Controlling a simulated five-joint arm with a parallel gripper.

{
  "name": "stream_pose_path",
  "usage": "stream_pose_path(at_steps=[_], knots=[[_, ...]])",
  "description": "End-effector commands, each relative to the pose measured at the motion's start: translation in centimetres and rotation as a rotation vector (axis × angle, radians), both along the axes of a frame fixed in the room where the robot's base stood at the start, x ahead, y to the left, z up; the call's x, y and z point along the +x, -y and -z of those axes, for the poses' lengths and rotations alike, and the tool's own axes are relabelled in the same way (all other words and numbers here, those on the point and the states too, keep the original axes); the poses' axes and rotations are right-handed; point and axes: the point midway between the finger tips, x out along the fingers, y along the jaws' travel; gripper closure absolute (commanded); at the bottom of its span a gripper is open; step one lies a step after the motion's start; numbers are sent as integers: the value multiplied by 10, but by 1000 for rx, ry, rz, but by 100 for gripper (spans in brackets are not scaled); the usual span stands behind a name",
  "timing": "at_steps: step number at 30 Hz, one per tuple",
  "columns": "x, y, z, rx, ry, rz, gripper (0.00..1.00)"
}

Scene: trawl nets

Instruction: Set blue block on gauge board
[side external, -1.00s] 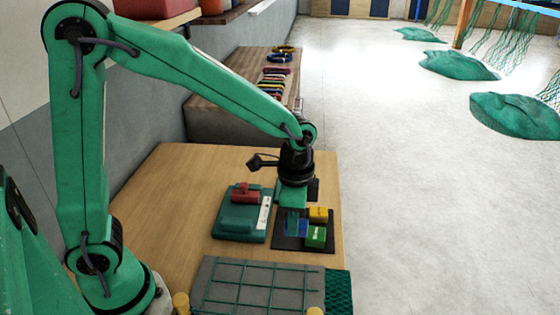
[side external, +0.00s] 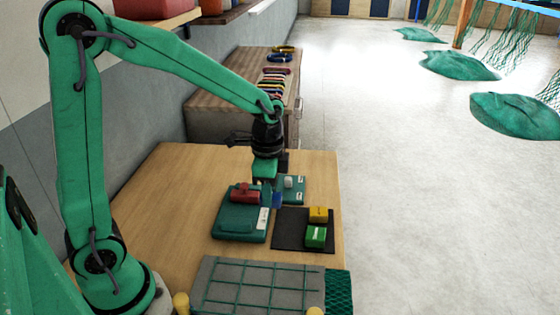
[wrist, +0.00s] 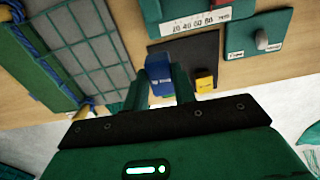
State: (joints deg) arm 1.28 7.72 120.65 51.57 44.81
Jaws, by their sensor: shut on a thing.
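The blue block (side external: 277,200) is held in my gripper (side external: 270,184), lifted off the dark mat. In the wrist view the blue block (wrist: 159,67) sits between the two fingers of my gripper (wrist: 161,80). The gauge board (side external: 238,223) is a teal board with a red piece on it and a white scale strip along its right side. It also shows at the top of the wrist view (wrist: 178,11), with the scale's numbers readable. My gripper is just beyond the board's far right corner in the side view. The fingers partly hide the block.
The dark mat (side external: 288,242) holds a yellow block (side external: 318,214) and a green block (side external: 315,236). A small teal pad with a light grey knob (side external: 289,182) lies behind the mat. A grey grid panel (side external: 262,286) and green netting (side external: 338,292) are at the front.

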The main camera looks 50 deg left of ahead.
Motion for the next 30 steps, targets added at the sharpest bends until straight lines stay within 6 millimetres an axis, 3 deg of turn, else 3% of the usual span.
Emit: stream_pose_path(at_steps=[6,13,19,30], knots=[[-6,-52,-3,0,0,-17,96],[-16,-90,-5,1,-1,-20,96],[-21,-104,-6,0,-1,-21,96],[-22,-106,-4,0,-1,-19,96]])
